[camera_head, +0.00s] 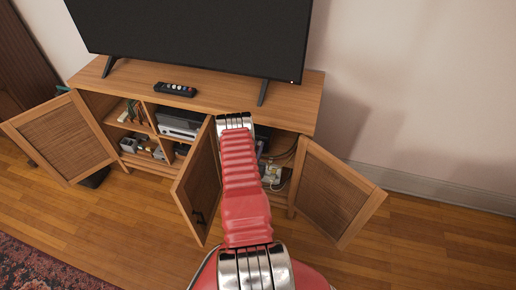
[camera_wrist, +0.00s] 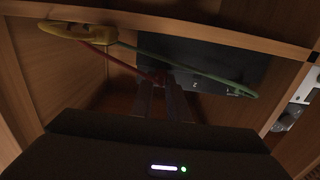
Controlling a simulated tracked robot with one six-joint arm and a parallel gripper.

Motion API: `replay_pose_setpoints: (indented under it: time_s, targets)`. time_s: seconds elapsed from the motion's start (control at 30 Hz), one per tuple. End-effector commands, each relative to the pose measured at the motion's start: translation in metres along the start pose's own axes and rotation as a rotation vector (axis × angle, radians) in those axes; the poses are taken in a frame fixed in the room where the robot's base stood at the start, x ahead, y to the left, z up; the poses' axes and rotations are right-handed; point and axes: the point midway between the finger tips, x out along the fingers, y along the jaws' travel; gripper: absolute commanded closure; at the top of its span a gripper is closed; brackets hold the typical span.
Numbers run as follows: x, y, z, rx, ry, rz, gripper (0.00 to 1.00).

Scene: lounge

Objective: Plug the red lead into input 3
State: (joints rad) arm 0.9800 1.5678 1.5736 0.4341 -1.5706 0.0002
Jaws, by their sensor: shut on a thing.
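My gripper (camera_wrist: 162,84) is inside the cabinet in the wrist view, with its dark fingers shut on the red lead (camera_wrist: 112,62). The lead runs from the fingertips up left to a yellow piece (camera_wrist: 66,31). A green lead (camera_wrist: 180,66) also runs from there, to the right across a dark box (camera_wrist: 205,55). The fingertips are in front of the box's lower left part. I cannot tell whether the red plug touches it. Input 3 and its marking cannot be made out. In the head view my arm hides the gripper.
The wooden cabinet (camera_head: 287,97) has open doors at left (camera_head: 62,135), middle (camera_head: 200,180) and right (camera_head: 335,190). Shelf edges and side panels enclose my gripper closely. White sockets and cables (camera_head: 271,174) lie inside at right. A television (camera_head: 200,35) and remote (camera_head: 175,89) are on top.

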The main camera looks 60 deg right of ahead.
Motion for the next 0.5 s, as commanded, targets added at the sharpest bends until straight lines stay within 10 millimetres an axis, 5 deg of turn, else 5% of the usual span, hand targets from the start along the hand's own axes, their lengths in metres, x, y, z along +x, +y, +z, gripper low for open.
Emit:
replay_pose_setpoints:
  time_s: [0.3,0.33,0.5]
  targets:
    - [0.0044,0.0003,0.0002,0.000,-0.001,0.000,1.00]
    - [0.0044,0.0003,0.0003,-0.001,-0.001,0.000,0.84]
    - [0.0043,0.0003,0.0002,0.000,-0.001,0.000,0.72]
